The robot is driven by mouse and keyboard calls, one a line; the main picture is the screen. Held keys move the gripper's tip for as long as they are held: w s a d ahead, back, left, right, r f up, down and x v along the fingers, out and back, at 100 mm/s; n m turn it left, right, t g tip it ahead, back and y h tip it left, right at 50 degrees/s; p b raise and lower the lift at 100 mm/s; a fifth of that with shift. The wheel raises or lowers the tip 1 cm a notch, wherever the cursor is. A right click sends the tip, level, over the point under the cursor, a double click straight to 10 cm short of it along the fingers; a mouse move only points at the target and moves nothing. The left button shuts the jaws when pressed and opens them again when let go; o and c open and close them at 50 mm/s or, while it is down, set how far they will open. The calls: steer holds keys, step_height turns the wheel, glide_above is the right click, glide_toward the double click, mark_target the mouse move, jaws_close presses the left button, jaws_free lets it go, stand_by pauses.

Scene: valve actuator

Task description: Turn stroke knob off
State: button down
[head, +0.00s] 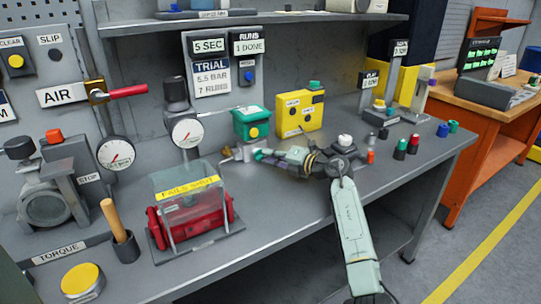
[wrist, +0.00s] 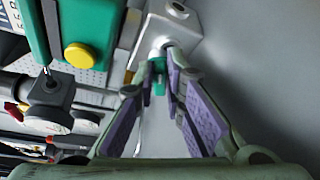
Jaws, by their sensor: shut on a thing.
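A small green knob (wrist: 157,84) sits on a short stem at the front of a silver metal block (wrist: 168,35). In the wrist view my gripper (wrist: 160,76) is shut on the green knob, with its purple-padded fingers on either side. In the head view the green knob (head: 258,155) shows at the tips of my gripper (head: 265,156), just right of the metal block (head: 240,151). The fingers partly hide the knob, and no stroke label or off mark can be read on it.
A green box with a yellow button (head: 251,124) stands just behind the block. A yellow box (head: 300,112) is to its right, and a red cylinder under a clear cover (head: 189,205) is at front left. Loose coloured knobs (head: 402,149) stand at right on the grey bench.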

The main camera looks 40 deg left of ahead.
mark_target(261, 125)
steer(key=shift+f, duration=0.1)
stand_by(0.4)
steer(key=c, duration=1.7)
jaws_free()
steer(key=shift+o, duration=0.2)
step_height(261, 125, up, 10)
steer(key=shift+s+d, duration=0.1)
steer(key=shift+s, duration=0.05)
steer(key=shift+w, duration=0.2)
